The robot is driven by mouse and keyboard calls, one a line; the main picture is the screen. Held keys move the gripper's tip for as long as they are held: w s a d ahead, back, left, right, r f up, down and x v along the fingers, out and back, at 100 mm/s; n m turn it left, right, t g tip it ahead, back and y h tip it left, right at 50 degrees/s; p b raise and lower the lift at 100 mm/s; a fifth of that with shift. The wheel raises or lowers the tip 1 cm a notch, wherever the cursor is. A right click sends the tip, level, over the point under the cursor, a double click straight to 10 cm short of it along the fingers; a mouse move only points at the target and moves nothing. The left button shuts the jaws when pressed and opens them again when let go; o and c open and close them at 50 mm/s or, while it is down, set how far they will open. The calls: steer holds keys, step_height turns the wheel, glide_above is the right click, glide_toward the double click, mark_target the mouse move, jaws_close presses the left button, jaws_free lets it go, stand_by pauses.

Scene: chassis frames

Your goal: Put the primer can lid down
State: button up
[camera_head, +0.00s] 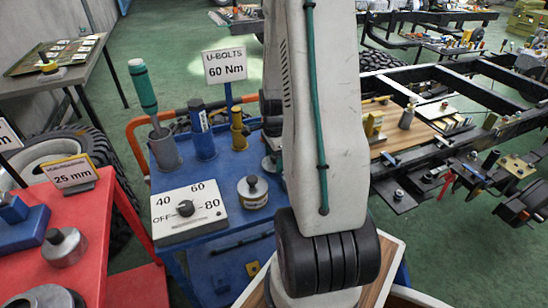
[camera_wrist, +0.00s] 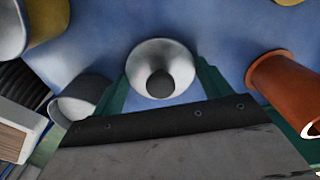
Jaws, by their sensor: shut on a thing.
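In the wrist view, the lid (camera_wrist: 145,55), a round pale metal piece with a dark knob, sits between the green fingers of my gripper (camera_wrist: 162,80). The gripper is shut on it, above a blue surface. In the head view my arm hides most of the gripper and lid.
The cart also bears a dial box (camera_head: 190,212), a grey cup with a green-handled tool (camera_head: 164,150), a blue cylinder (camera_head: 202,135) and a yellow one (camera_head: 238,130). In the wrist view an orange cylinder (camera_wrist: 278,80) lies right of the lid and a grey cup (camera_wrist: 78,100) left.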

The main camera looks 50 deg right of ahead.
steer(key=o, duration=1)
step_height(320, 180, up, 12)
steer(key=w+a+r+n, duration=0.1)
steer(key=a+r+n, duration=0.45)
steer(key=a, duration=0.25)
steer(key=s+a+r+n, duration=0.3)
steer(key=s+a+n, duration=0.1)
steer(key=a+n, duration=0.2)
steer(key=s+a+r+n, duration=0.4)
steer(key=s+a+n, duration=0.1)
steer(key=a, duration=0.4)
steer(key=s+a+r+n+t, duration=0.1)
steer(key=s+a+r+n, duration=0.2)
steer(key=a+n, duration=0.4)
steer(key=shift+s+a+r+n, duration=0.25)
steer(key=shift+s+n, duration=0.2)
steer(key=shift+s, duration=0.4)
